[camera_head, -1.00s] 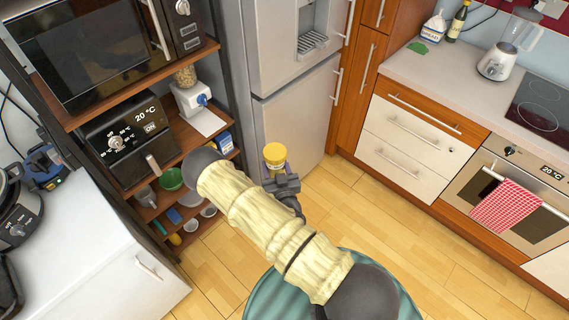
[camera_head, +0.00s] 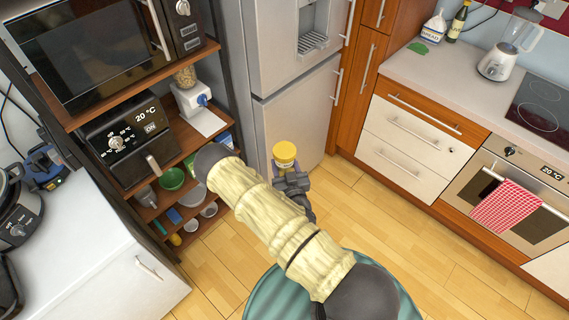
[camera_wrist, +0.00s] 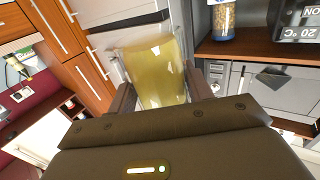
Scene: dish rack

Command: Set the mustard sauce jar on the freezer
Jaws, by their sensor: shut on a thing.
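The mustard sauce jar has a yellow lid (camera_head: 285,151) and is held at the end of my arm, in front of the tall grey fridge-freezer (camera_head: 295,115). In the wrist view, the jar (camera_wrist: 158,75) is a see-through yellow body between my two fingers. My gripper (camera_head: 290,175) is shut on the jar, well above the floor. A low white unit (camera_head: 75,235) with a front handle stands at the lower left. I cannot tell for sure whether this unit or the tall one is the freezer.
A shelf unit (camera_head: 195,58) with a microwave, an air fryer and bowls stands between the white unit and the fridge. A slow cooker (camera_head: 18,215) and a blue appliance (camera_head: 45,168) sit on the white top; its front part is clear. The wooden floor (camera_head: 345,210) is open.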

